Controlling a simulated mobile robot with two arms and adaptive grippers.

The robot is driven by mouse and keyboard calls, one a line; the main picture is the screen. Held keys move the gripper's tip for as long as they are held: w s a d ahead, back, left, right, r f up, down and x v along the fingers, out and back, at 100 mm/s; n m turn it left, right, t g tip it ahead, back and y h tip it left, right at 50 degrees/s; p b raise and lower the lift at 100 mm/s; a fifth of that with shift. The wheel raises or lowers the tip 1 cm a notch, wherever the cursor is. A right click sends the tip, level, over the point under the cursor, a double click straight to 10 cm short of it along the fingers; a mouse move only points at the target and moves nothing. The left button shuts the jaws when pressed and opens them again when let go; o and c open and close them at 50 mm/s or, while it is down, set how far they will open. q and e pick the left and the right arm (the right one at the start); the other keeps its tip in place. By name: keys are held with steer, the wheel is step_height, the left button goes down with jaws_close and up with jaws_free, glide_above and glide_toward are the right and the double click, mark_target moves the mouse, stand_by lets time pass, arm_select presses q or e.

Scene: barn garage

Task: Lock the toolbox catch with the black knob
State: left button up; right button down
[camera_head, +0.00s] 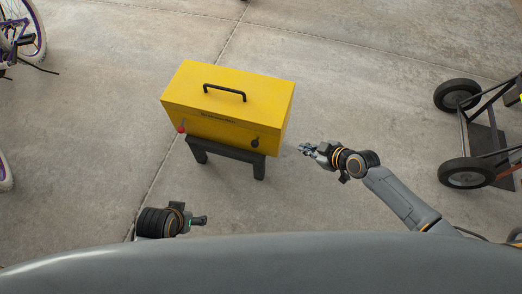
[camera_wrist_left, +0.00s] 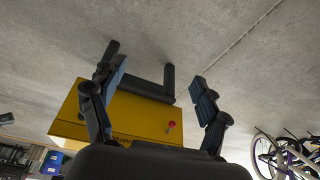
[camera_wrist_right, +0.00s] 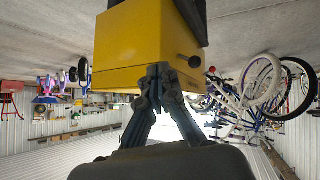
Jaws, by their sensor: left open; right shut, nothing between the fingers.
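A yellow toolbox (camera_head: 235,100) with a black top handle (camera_head: 224,92) stands closed on a low black stand (camera_head: 228,150). Its front has a black knob (camera_head: 255,142) at the right and a red knob (camera_head: 181,128) at the left. My right gripper (camera_head: 304,148) is shut and empty, to the right of the black knob and apart from it. In the right wrist view the black knob (camera_wrist_right: 190,61) shows just right of the shut fingertips (camera_wrist_right: 160,70). My left gripper (camera_head: 204,220) is low in front of the stand. Its fingers (camera_wrist_left: 160,78) are open and empty, with the red knob (camera_wrist_left: 171,125) beyond them.
A hand truck (camera_head: 468,172) with black wheels stands at the right. Parts of a bicycle (camera_head: 22,35) show at the left edge. The concrete floor (camera_head: 370,90) around the toolbox is clear.

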mark_target(256, 142)
arm_select(q)
steer(key=w+b+v, duration=0.1)
steer(key=b+v, duration=0.3)
steer(key=v, duration=0.3)
steer(key=shift+r+t, duration=0.3)
arm_select(e)
steer(key=s+a+r+n+g+y, duration=0.1)
steer(key=a+r+n+y, duration=0.2)
steer(key=a+r, duration=0.3)
steer(key=shift+s+a+n, duration=0.35)
steer(key=shift+n, duration=0.45)
arm_select(q)
steer(key=shift+a, duration=0.1)
